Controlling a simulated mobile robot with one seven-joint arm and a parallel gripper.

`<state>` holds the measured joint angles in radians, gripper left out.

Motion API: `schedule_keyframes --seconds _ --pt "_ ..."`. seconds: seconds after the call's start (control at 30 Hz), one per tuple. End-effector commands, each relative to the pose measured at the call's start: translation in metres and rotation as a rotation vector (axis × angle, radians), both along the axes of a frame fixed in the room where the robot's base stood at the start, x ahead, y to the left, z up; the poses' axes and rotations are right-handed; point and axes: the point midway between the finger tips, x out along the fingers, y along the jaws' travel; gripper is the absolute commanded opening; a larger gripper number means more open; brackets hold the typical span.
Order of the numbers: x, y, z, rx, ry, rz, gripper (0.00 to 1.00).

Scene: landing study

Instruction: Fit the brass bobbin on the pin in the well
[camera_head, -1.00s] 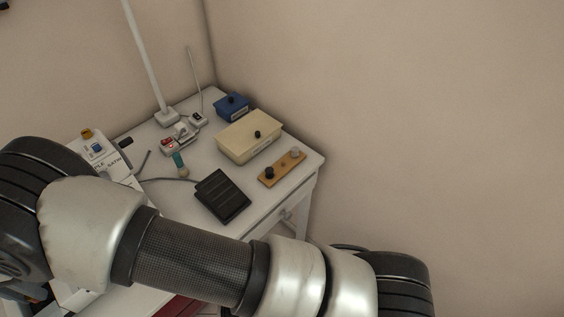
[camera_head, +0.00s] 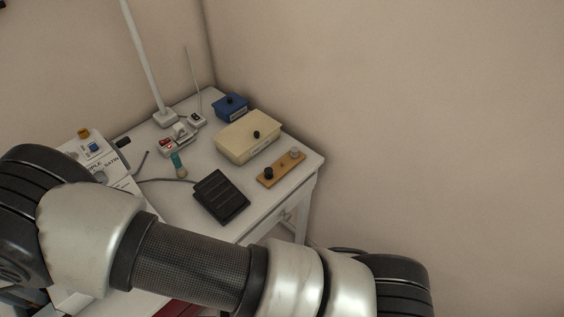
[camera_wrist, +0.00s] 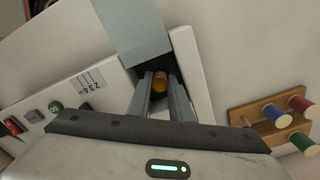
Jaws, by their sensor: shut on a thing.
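The brass bobbin (camera_wrist: 159,82) is between the fingers of my gripper (camera_wrist: 160,84) in the wrist view. The gripper is shut on it, and the fingers hide its sides. The bobbin is over or inside the dark well (camera_wrist: 181,70) in the white machine bed (camera_wrist: 193,72); its height there is hard to tell. I cannot see the pin. A grey-blue plate (camera_wrist: 132,25) lies at the well's upper left. In the head view my arm covers the lower left, and neither gripper nor bobbin shows.
A wooden rack (camera_wrist: 247,113) with coloured spools stands right of the well. In the head view the white table (camera_head: 215,155) carries a black pedal (camera_head: 221,196), a cream box (camera_head: 248,137), a blue box (camera_head: 230,106) and a wooden board (camera_head: 281,168). The machine (camera_head: 118,181) is partly behind my arm.

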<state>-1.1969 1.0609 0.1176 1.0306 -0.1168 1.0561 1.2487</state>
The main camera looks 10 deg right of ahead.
Motion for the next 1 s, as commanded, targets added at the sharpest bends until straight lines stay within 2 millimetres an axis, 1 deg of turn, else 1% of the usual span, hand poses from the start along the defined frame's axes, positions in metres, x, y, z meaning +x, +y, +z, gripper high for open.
schedule_keyframes --seconds 0.47,0.5,0.57,0.6,0.63,0.87,0.97,1.0 --pt "0.0 0.0 -0.002 -0.001 0.0 0.0 0.0" --pt "0.0 0.0 -0.002 -0.001 0.0 0.0 0.22" --pt "0.0 0.0 -0.002 -0.001 0.0 0.0 0.32" --pt "0.0 0.0 -0.002 -0.001 0.0 0.0 0.39" --pt "0.0 0.0 -0.002 -0.001 0.0 0.0 0.41" --pt "0.0 0.0 0.0 0.0 0.0 0.002 0.41" --pt "0.0 0.001 0.007 0.003 -0.002 0.002 0.41" --pt "0.0 0.001 0.013 0.004 -0.002 0.002 0.41"
